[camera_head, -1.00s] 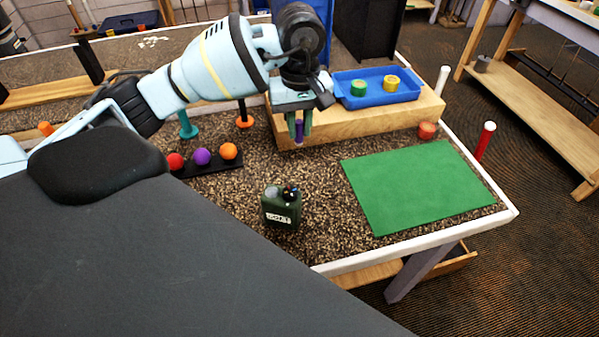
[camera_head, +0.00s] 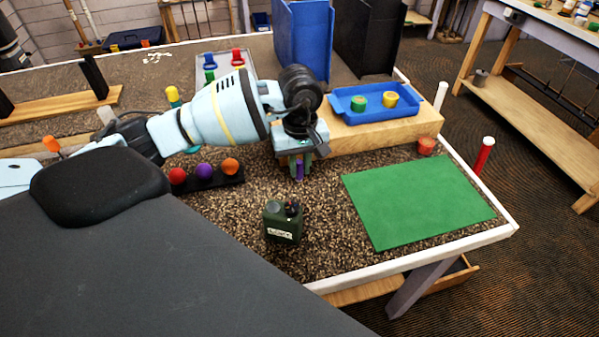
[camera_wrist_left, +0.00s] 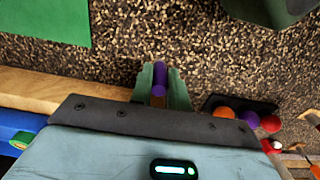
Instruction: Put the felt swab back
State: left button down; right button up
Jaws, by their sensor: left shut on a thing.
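My left gripper (camera_head: 299,170) is shut on a slim purple piece, which appears to be the felt swab (camera_head: 299,171). It points down between the green fingers, above the speckled tabletop. In the left wrist view, the swab (camera_wrist_left: 159,70) shows purple with an orange-brown part, between the fingertips (camera_wrist_left: 161,82). A dark green can (camera_head: 283,224) with a white label stands upright nearer the camera, apart from the gripper. Small dark and reddish things show at its top. The can also shows at the top right of the wrist view (camera_wrist_left: 268,8). My right gripper is not in view.
A black rack with red, purple and orange balls (camera_head: 206,175) lies left of the gripper. A wooden block (camera_head: 400,131) bearing a blue tray (camera_head: 345,111) stands behind right. A green mat (camera_head: 415,200) lies right of the can. Speckled tabletop between gripper and can is clear.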

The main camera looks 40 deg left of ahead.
aim_at(300, 178)
pick_arm(q)
jog(key=shift+f, duration=1.45)
jog(key=shift+f, duration=0.2)
jog(key=c, duration=1.3)
grip_release()
jog(key=shift+c, duration=0.2)
jog(key=shift+r, duration=0.1)
notch_tip(300, 178, up, 12)
jog(key=shift+r, duration=0.15)
